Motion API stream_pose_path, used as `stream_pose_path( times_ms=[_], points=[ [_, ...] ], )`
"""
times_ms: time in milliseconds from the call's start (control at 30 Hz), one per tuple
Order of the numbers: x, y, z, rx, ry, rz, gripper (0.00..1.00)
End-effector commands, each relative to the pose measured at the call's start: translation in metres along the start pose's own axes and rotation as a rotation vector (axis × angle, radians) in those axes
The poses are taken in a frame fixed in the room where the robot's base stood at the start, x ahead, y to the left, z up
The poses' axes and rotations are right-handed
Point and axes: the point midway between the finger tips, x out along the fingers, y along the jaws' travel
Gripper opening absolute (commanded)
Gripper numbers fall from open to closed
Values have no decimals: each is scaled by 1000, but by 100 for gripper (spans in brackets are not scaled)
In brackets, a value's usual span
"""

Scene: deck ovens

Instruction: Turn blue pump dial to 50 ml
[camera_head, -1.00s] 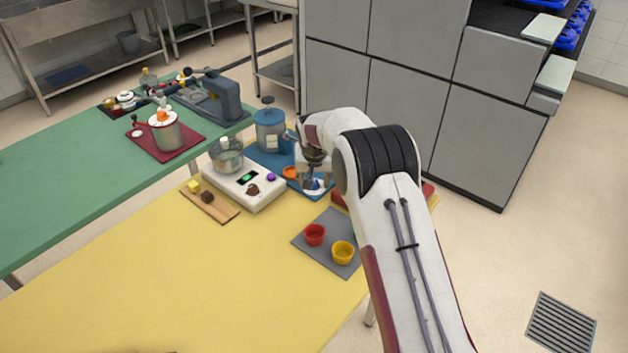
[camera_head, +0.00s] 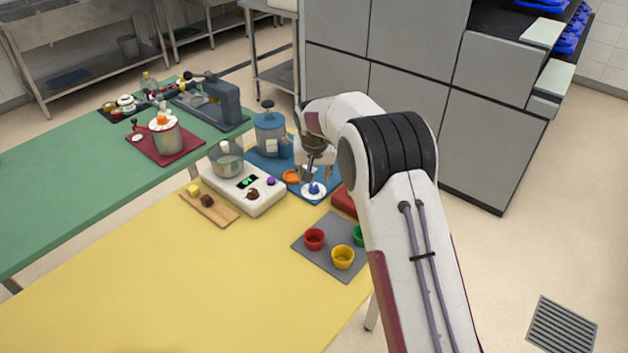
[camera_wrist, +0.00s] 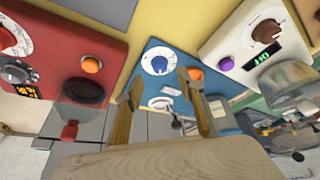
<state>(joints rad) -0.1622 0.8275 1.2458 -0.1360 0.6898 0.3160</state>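The blue pump (camera_head: 270,164) stands at the far end of the yellow table, with a clear-lidded blue jar (camera_head: 270,132) at its back. Its white dial with a blue knob (camera_head: 314,188) faces up at the near right corner, and it also shows in the wrist view (camera_wrist: 159,64). The dial's marks are too small to read. An orange button (camera_wrist: 195,73) sits beside the dial. My gripper (camera_head: 316,180) is open and empty just above and behind the dial. In the wrist view its two fingers (camera_wrist: 158,76) stand apart, with the knob visible between and beyond their tips.
A white scale (camera_head: 244,190) with a pot, green display and brown knob stands left of the pump. A red device (camera_wrist: 82,62) stands on the other side, close by. A grey mat (camera_head: 318,262) with red, yellow and green cups lies nearer. The yellow tabletop in front is clear.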

Motion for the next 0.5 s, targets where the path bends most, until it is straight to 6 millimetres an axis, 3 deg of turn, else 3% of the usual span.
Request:
stream_pose_path(
  times_ms=[300,500],
  points=[
    [-41,0,0,0,0,0,39],
    [-56,0,0,0,0,0,39]
  ],
)
